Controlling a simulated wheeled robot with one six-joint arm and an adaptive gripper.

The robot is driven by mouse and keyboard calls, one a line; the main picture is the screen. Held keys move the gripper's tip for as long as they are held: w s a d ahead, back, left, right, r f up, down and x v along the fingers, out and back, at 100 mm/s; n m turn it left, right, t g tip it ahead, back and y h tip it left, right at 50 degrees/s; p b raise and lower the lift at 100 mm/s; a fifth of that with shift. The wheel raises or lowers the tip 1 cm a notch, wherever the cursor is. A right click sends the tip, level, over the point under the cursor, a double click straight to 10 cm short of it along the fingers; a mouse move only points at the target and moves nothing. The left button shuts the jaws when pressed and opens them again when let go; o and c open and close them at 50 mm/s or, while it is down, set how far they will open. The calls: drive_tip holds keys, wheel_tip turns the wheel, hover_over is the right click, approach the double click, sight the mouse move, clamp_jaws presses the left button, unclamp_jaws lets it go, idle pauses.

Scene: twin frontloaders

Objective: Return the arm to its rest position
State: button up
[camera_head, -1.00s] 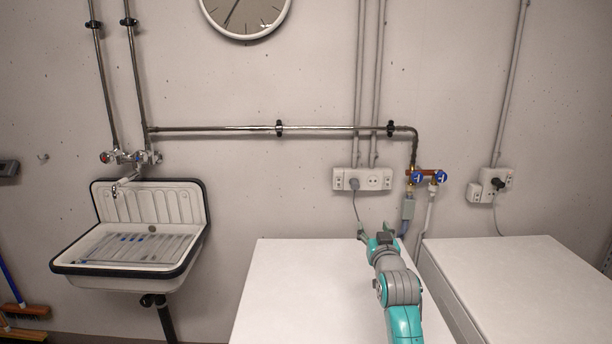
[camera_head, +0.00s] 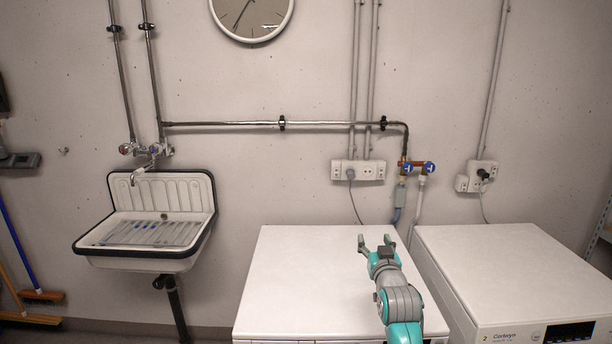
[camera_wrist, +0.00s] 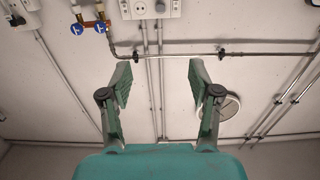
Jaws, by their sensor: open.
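My gripper (camera_head: 374,244) is above the white top of the left frontloader (camera_head: 300,275) in the head view, with my teal and grey arm reaching up from the bottom edge. In the wrist view my gripper (camera_wrist: 158,82) has its two green fingers wide apart, with nothing between them. Behind the fingers the wrist view shows the wall, its pipes and the blue-handled taps (camera_wrist: 88,29), upside down.
The right frontloader (camera_head: 520,262) stands beside the left one, with a narrow gap between them. A sink (camera_head: 150,225) hangs on the wall at left. Taps (camera_head: 417,168) and sockets (camera_head: 358,170) are on the wall behind. Brooms (camera_head: 25,270) lean at far left.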

drive_tip(key=s+f+g, duration=0.1)
drive_tip(key=s+f, duration=2.1)
drive_tip(key=s, duration=0.1)
drive_tip(key=s+f+g, duration=0.1)
drive_tip(key=s+f, duration=0.2)
drive_tip(key=s, duration=0.6)
drive_tip(key=s+f, duration=0.3)
drive_tip(key=s, duration=0.7)
drive_tip(key=s+r, duration=0.3)
drive_tip(key=s, duration=0.6)
drive_tip(key=s+r+g, duration=0.1)
drive_tip(key=s+r, duration=0.2)
drive_tip(key=s, duration=0.6)
drive_tip(key=s+r, duration=0.3)
drive_tip(key=s, duration=0.6)
drive_tip(key=shift+s+r, duration=0.25)
drive_tip(key=shift+r, duration=0.1)
drive_tip(key=shift+w, duration=0.15)
